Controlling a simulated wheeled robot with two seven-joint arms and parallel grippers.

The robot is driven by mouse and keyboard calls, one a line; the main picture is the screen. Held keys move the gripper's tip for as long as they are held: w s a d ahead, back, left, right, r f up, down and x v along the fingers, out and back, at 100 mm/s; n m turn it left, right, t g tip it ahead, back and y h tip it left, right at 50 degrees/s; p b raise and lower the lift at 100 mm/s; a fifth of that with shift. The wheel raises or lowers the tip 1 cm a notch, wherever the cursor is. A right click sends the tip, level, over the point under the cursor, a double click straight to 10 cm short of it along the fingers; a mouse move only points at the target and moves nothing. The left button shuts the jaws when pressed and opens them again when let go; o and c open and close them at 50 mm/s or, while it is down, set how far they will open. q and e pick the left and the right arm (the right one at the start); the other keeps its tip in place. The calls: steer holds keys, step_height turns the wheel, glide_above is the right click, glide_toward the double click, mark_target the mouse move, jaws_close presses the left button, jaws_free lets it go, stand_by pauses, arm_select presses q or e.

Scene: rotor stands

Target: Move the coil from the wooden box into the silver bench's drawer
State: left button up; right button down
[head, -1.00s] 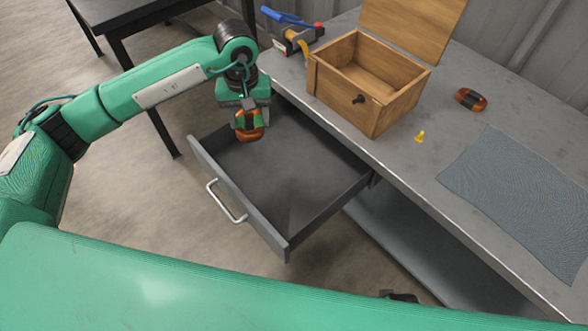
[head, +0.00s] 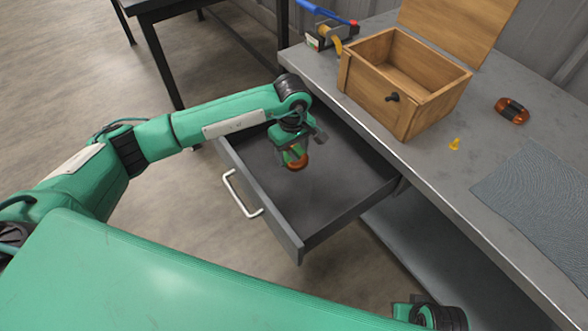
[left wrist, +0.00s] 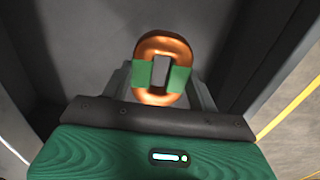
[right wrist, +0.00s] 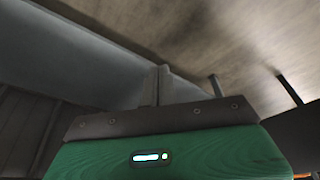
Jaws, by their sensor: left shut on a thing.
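My left gripper (head: 293,158) is shut on a copper-coloured coil (head: 298,163) with a dark core. The left wrist view shows the coil (left wrist: 163,47) pinched between the green fingertip pads (left wrist: 162,77). The gripper points down and holds the coil over the inside of the open drawer (head: 345,206) of the silver bench (head: 440,165). I cannot tell whether the coil touches the drawer floor. The wooden box (head: 421,108) stands on the bench with its lid open, and the inside that shows is empty. My right gripper (right wrist: 157,85) is shut and empty, low beside the bench.
A second coil (head: 512,110) lies on the bench right of the box. A small yellow piece (head: 454,144) and a grey mat (head: 540,190) are near it. A dark table (head: 160,8) stands behind.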

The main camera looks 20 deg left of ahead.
arm_select(q)
glide_above(293, 177)
step_height(293, 177, down, 5)
steer(key=shift+r, duration=0.2)
step_height(293, 177, down, 4)
steer(key=shift+f, duration=0.3)
arm_select(e)
steer(key=shift+s+r, duration=0.15)
steer(key=shift+r, duration=0.25)
arm_select(q)
steer(key=shift+f+b, duration=0.1)
steer(key=shift+b, duration=0.2)
steer(key=o, duration=1.2)
steer(key=shift+a, duration=0.1)
arm_select(e)
steer(key=shift+r, duration=0.35)
